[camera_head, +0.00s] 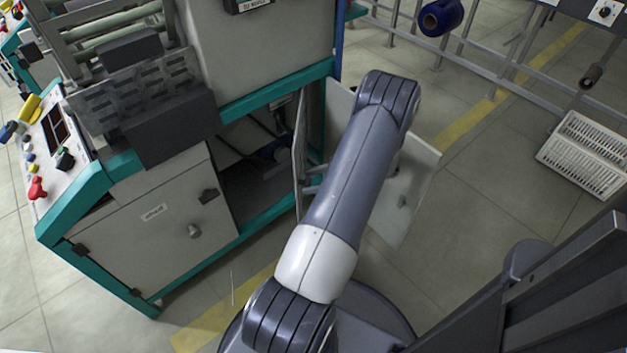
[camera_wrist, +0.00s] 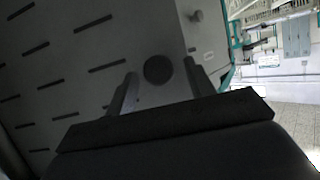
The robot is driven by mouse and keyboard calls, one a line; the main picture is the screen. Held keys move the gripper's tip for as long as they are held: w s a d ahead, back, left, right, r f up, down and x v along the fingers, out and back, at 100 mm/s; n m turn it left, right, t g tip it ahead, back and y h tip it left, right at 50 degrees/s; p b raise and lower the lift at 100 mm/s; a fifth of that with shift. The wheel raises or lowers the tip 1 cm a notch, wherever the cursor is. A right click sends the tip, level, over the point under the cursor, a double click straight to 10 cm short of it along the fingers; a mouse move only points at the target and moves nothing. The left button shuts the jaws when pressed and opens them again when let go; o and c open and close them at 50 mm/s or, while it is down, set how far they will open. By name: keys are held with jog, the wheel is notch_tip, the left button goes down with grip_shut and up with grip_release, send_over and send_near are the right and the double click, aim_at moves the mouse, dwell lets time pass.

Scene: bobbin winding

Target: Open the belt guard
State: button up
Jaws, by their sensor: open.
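In the wrist view a grey panel with several dark slots (camera_wrist: 107,67), which looks like the belt guard, fills the left and middle. A dark round spot and a small knob (camera_wrist: 195,16) show on or by it. My gripper (camera_wrist: 160,82) is open, its two fingers apart with nothing between them, pointing at the panel. I cannot tell whether they touch it. In the head view a thin panel (camera_head: 299,150) stands almost edge-on beside the dark open cabinet bay; it may be this guard. My arm covers most of my gripper there.
The teal-framed machine has a closed front door (camera_head: 155,225) with a knob. A pale panel (camera_head: 418,185) stands out behind my arm. A white crate (camera_head: 588,150) lies on the floor at right, near a rail with a blue bobbin (camera_head: 440,17). Floor between is clear.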

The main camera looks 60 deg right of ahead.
aim_at(297, 161)
notch_tip(297, 161, up, 10)
jog(key=p, duration=0.3)
jog(key=shift+f, duration=0.1)
